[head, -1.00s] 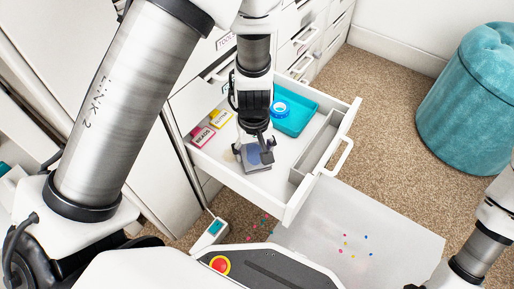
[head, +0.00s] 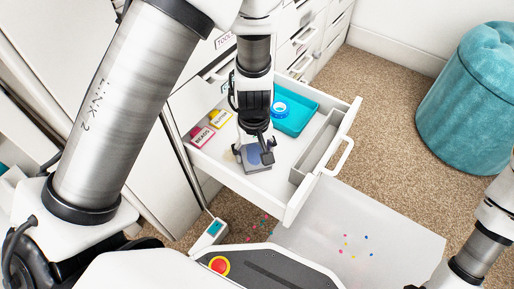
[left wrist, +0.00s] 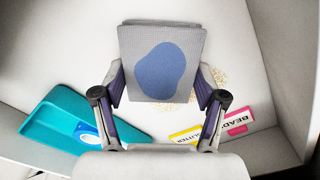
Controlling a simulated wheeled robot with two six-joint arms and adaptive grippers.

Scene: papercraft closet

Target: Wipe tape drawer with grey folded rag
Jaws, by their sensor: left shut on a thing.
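My left gripper (head: 256,147) reaches down into the open white tape drawer (head: 286,158). It is shut on the grey folded rag (head: 258,160), which has a blue patch on top. In the left wrist view the rag (left wrist: 162,62) sits between the two fingertips (left wrist: 162,84), flat over the drawer floor; exact contact is hard to tell. Tan crumbs (left wrist: 176,106) show on the drawer floor beside the rag and partly around its edge. A blue tape roll (head: 280,108) lies in a teal tray (head: 297,122) at the drawer's back.
A pink beads packet (head: 202,137) and a yellow glitter packet (head: 220,118) lie at the drawer's left side. A teal pouf (head: 468,85) stands right. Colored bits lie on a pale mat (head: 390,240) below.

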